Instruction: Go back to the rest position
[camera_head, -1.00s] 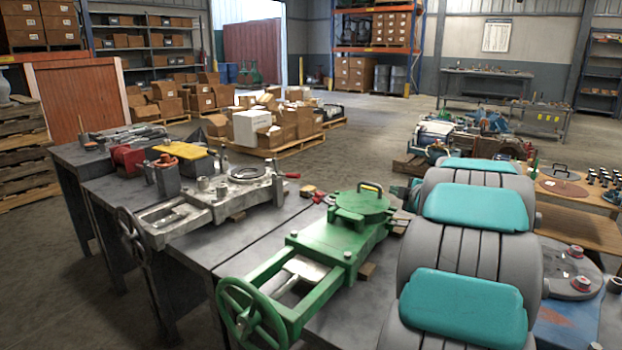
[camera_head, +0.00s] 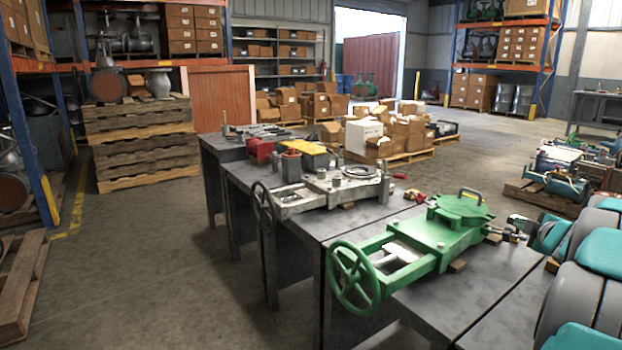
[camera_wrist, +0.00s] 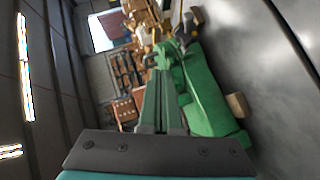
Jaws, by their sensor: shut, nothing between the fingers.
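My gripper (camera_wrist: 160,78) shows in the wrist view as two grey-green fingers, close together, beyond a dark mounting plate. Nothing shows held between them. A green gate valve (camera_head: 440,232) with a handwheel lies on the grey workbench in the head view. A green body, likely this valve, shows just beyond and right of the fingers in the wrist view (camera_wrist: 205,90); I cannot tell the gap. My grey arm with teal covers is at the right edge of the head view, where the fingers cannot be made out.
Grey workbenches (camera_head: 455,305) run diagonally across the middle, with a grey valve (camera_head: 325,187) on one. Stacked pallets (camera_head: 140,145) stand at left by a blue rack upright (camera_head: 22,120). Cartons (camera_head: 385,132) sit on a pallet behind. The concrete floor at left (camera_head: 150,270) is open.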

